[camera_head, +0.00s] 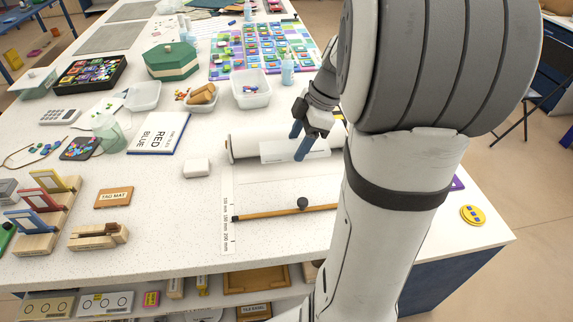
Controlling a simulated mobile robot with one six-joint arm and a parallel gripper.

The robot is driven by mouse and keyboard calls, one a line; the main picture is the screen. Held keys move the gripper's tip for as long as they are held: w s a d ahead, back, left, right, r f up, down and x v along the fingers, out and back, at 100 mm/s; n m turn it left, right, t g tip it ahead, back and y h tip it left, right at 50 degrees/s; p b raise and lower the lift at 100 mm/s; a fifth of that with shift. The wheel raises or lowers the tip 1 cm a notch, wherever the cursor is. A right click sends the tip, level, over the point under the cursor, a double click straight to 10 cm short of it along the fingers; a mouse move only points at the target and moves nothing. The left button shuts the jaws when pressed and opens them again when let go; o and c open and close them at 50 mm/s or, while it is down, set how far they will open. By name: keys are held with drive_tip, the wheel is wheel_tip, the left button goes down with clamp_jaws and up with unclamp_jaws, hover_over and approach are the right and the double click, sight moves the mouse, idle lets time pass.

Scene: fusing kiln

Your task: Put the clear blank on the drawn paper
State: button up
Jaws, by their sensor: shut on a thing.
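My gripper (301,141) has blue fingertips and is shut on a thin, pale rectangular plate, which looks like the clear blank (279,152). The blank is in front of the white paper roll (243,143) and partly covers it; its height above the paper is hard to tell. The drawn paper (262,194) is a white sheet lying between the roll and a wooden bar with a black knob (268,213). My arm hides the paper's right side.
A printed ruler strip (228,205) runs along the paper's left edge. White bins (250,95) stand behind. The table's front edge is near the bar.

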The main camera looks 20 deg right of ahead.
hover_over(293, 181)
drive_tip(key=d, duration=0.2)
drive_tip(key=f, duration=0.6)
drive_tip(key=shift+a, duration=0.25)
drive_tip(key=shift+s+f, duration=0.15)
drive_tip(key=shift+f, duration=1.7)
drive_tip(key=shift+f, duration=0.2)
drive_tip(key=o, duration=1.2)
drive_tip(key=shift+o, duration=0.2)
drive_tip(key=shift+r, duration=0.15)
